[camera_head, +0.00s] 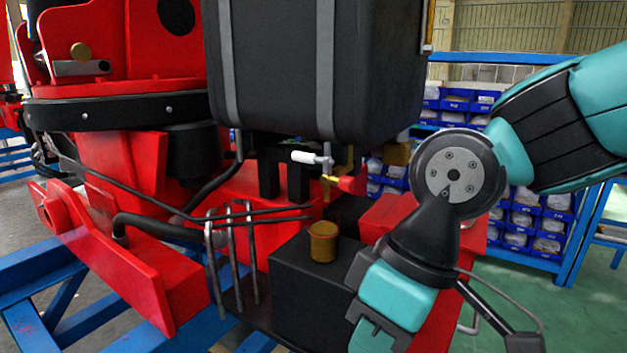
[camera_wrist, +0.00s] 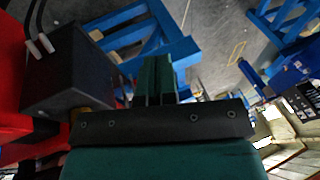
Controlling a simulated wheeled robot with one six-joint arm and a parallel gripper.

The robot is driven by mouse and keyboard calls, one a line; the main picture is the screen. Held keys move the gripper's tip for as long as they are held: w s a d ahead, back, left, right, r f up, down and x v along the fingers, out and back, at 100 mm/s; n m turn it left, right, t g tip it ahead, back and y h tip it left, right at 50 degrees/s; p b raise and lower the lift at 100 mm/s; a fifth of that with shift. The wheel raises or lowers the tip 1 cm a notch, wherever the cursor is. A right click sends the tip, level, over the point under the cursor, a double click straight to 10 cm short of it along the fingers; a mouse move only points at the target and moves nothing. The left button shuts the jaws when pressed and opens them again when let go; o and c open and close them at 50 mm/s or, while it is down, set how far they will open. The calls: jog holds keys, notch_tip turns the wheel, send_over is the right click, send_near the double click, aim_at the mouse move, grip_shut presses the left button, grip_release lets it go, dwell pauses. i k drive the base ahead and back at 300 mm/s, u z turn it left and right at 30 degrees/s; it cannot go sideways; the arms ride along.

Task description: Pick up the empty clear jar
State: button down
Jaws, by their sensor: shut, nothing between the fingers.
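My gripper (camera_wrist: 157,65) shows in the wrist view as two narrow dark-green fingers lying side by side. It is shut and holds nothing. In the head view my arm reaches down from the right, in front of the red machine, and the fingertips are not seen. The wrist view looks past the fingers onto the grey floor and blue steel frames.
A black box (camera_head: 312,290) with a brass-coloured cap (camera_head: 323,241) stands left of my wrist. A large black tank (camera_head: 275,60) hangs above. Blue stands (camera_wrist: 135,45) carry the red machine (camera_head: 140,265). Shelves of blue bins (camera_head: 525,220) stand behind on the right.

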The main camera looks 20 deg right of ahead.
aim_at(324, 235)
jog(key=u, duration=2.35)
jog(key=k, duration=1.15)
jog(key=z, duration=1.6)
jog(key=i, duration=0.5)
jog(key=z, duration=0.05)
